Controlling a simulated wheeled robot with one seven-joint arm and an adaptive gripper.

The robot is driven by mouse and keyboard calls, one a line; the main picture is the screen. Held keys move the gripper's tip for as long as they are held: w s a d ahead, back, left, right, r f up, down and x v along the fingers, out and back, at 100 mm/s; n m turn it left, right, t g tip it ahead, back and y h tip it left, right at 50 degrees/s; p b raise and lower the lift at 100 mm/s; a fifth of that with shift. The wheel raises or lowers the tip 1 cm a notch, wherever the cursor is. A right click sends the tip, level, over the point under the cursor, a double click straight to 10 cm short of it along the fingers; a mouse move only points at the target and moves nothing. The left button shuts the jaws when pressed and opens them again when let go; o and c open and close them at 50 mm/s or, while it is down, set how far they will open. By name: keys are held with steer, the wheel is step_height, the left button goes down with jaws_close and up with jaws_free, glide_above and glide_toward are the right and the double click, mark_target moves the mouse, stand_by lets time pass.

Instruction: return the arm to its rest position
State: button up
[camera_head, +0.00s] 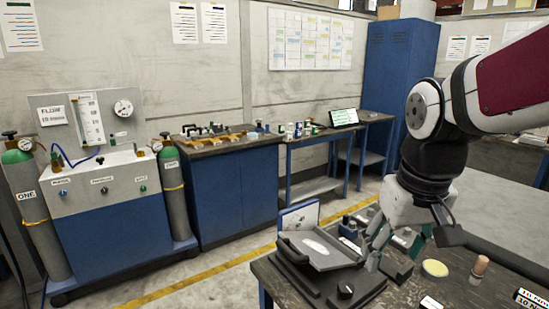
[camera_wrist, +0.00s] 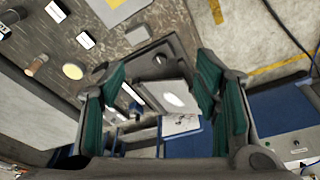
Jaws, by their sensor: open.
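My arm reaches in from the right side of the head view. My gripper (camera_head: 385,250) points down above the dark worktable (camera_head: 270,285). In the wrist view, its two green-padded fingers (camera_wrist: 160,82) stand wide apart with nothing held between them. A black device with a grey tray (camera_head: 318,250) bearing a white oval stands on the table just left of the gripper in the head view. In the wrist view that grey tray (camera_wrist: 168,97) appears between the fingers, lower down. I cannot tell the exact height of the gripper above the table.
A yellow disc (camera_head: 435,268) and a tan-topped peg (camera_head: 479,268) stand right of the gripper, close by. A gas panel (camera_head: 95,165) with cylinders and blue cabinets (camera_head: 235,190) line the wall. Floor lies between.

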steer(key=s+t, duration=0.1)
steer(key=s, duration=1.3)
steer(key=shift+f+m+t, duration=0.15)
steer(key=shift+m+t, duration=0.25)
